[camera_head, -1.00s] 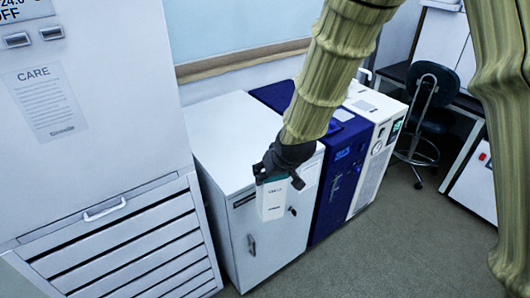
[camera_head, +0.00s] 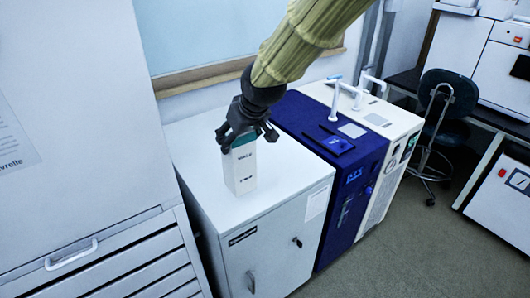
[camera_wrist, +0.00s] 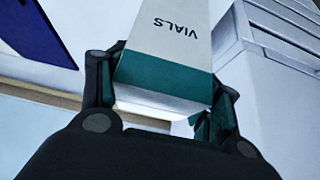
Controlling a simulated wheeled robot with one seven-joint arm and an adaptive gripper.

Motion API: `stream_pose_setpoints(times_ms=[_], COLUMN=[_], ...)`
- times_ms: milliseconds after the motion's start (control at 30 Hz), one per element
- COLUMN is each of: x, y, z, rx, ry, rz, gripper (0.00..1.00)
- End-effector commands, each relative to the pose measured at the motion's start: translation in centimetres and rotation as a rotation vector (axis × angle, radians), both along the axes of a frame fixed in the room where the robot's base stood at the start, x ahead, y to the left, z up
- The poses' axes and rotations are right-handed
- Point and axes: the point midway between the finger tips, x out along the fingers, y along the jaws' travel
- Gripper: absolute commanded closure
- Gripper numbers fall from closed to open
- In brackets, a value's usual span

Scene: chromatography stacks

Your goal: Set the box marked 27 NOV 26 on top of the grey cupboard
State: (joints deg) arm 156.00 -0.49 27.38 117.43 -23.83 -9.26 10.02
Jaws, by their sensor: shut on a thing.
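My gripper (camera_head: 246,135) is shut on a white box with a teal top band (camera_head: 241,172). In the wrist view the box (camera_wrist: 172,40) sits between the fingers, with the word VIALS on it. The box is upright over the top of the grey cupboard (camera_head: 195,150), near its middle. Its bottom looks at or very near the surface; I cannot tell whether it touches. The print on the box is too small to read a date. The cupboard has a door with a handle and a lock on its front.
A blue unit (camera_head: 345,155) and a white instrument (camera_head: 395,125) stand right of the cupboard. A tall white cabinet (camera_head: 90,110) with drawers stands at the left. The cupboard top around the box is clear. A chair (camera_head: 440,110) is at the far right.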

Motion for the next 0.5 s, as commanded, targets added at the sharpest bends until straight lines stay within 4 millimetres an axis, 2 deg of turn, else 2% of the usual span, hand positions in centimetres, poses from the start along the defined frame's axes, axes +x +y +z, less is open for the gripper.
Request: stream_pose_setpoints(times_ms=[233,500], x=[3.6,8.3], y=[-1.1,-3.8], z=[-0.2,-0.7], rx=[0.004,0.004], ry=[0.001,0.001], rz=[0.014,0.017], gripper=[0.81,0.81])
